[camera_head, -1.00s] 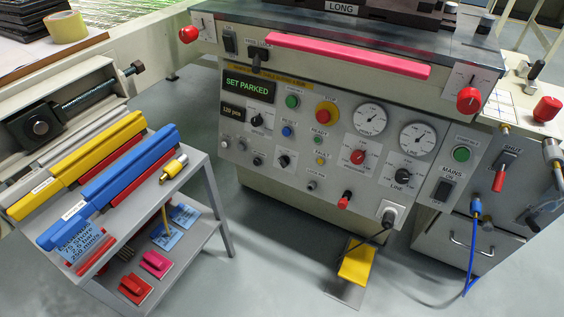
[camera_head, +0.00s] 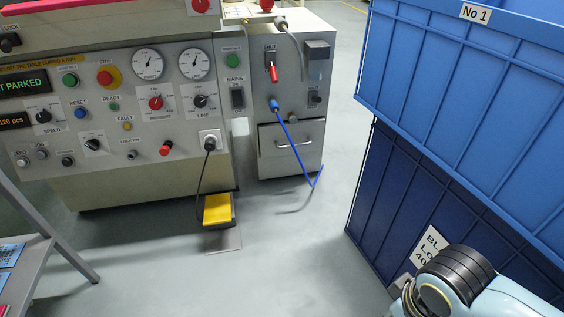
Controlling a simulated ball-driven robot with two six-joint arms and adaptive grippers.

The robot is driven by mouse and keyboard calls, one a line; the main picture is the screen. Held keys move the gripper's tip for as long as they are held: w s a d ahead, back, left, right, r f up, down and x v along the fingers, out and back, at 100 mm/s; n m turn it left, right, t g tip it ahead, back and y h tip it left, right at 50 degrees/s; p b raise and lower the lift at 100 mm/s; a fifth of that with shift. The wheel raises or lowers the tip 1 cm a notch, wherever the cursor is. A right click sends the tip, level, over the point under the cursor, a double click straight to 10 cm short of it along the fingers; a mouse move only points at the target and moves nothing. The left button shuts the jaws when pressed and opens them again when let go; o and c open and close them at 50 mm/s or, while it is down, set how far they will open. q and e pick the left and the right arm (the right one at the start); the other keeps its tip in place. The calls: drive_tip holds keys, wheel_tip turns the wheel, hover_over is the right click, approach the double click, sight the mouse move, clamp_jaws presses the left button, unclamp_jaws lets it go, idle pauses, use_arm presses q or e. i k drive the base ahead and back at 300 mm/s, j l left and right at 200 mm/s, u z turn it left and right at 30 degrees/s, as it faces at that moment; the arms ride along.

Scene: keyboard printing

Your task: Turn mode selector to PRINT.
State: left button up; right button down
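The machine's control panel (camera_head: 130,170) fills the left of the head view. Several rotary selectors are on it: a black knob (camera_head: 92,145) at the lower left, a black knob (camera_head: 43,116) above the word SPEED, a red knob (camera_head: 156,102), and a black knob (camera_head: 200,100) above the word LINE. The small print around them is too small to read, so I cannot tell which is the mode selector or where it points. Neither gripper shows. Part of my arm (camera_head: 455,285), light blue with black rings, is at the bottom right, well away from the panel.
A yellow foot pedal (camera_head: 218,209) stands on the floor before the panel. A grey cabinet (camera_head: 290,150) with a blue hose (camera_head: 296,152) is to its right. Tall blue crates (camera_head: 470,110) fill the right. A grey trolley (camera_head: 35,265) is at the lower left. Open floor lies between.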

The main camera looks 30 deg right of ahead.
sight(93, 145)
drive_tip(key=i+j+u, duration=0.15)
drive_tip(key=j, duration=0.25)
drive_tip(key=i+j+u, duration=0.2)
drive_tip(key=j, duration=0.2)
drive_tip(key=j+u, duration=0.15)
drive_tip(key=j, duration=0.25)
drive_tip(key=i+j+u, duration=0.35)
drive_tip(key=j, duration=0.35)
drive_tip(key=i, duration=0.1)
